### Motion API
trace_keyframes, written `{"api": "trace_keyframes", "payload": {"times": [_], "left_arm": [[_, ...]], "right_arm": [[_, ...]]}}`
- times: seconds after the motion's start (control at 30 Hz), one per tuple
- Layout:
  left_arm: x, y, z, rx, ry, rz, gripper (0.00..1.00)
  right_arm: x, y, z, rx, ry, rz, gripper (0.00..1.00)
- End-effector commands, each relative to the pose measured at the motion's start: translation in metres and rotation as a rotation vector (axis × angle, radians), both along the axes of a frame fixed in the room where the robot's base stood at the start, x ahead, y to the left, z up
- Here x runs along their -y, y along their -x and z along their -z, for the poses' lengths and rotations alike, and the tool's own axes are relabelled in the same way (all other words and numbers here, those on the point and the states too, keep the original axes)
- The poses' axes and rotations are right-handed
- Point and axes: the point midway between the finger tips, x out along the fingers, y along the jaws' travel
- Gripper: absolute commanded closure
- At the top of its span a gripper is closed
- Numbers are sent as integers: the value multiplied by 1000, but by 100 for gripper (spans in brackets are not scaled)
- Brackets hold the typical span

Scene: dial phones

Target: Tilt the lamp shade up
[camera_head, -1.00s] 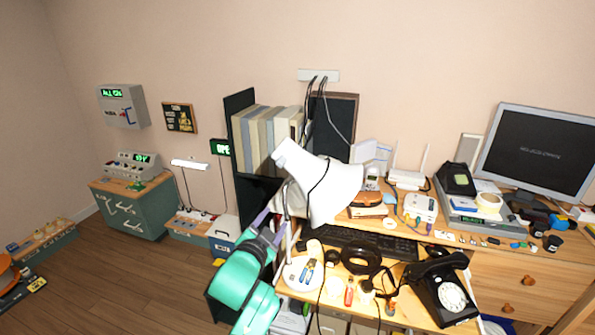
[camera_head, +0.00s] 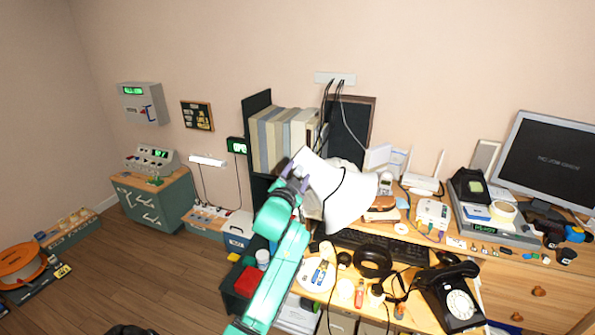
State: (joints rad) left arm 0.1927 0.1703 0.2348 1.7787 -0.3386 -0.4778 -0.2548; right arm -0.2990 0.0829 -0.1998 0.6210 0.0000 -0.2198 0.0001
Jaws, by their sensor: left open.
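The white lamp shade (camera_head: 345,197) hangs over the left part of the desk, its wide mouth facing down and to the right. A black cable runs across it. My left gripper (camera_head: 295,170) is at the narrow upper-left end of the shade, with its dark fingers open beside or around that end; I cannot tell whether they touch it. My green left arm comes up from the bottom and hides part of the lamp stand. The white lamp base (camera_head: 317,274) stands on the desk below.
Books (camera_head: 285,140) stand on a dark shelf close behind the gripper. A black keyboard (camera_head: 380,245), a headphone-like black ring (camera_head: 374,262) and a black dial phone (camera_head: 455,297) crowd the desk. A monitor (camera_head: 550,160) stands at right. Open floor lies at left.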

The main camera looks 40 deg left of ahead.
Motion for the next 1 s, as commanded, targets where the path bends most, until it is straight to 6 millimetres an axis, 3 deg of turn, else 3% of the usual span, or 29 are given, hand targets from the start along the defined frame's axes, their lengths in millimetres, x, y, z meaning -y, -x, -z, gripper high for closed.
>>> {"api": "trace_keyframes", "payload": {"times": [0.17, 0.23, 0.33, 0.37, 1.0], "left_arm": [[0, 0, 1, 0, 0, 0, 40], [0, 0, 1, 0, 0, 0, 59], [0, 0, 1, 0, 0, 0, 97], [0, 0, 1, 0, 0, 0, 100], [0, 0, 0, 0, 0, 0, 100]], "right_arm": [[0, 1, 0, -1, 0, 0, 50], [0, 1, 0, -1, 0, 0, 50], [-1, 1, 1, -2, -1, 1, 50], [-1, 1, 1, -2, -2, 1, 50], [-4, 2, 1, -3, -5, 2, 50]]}}
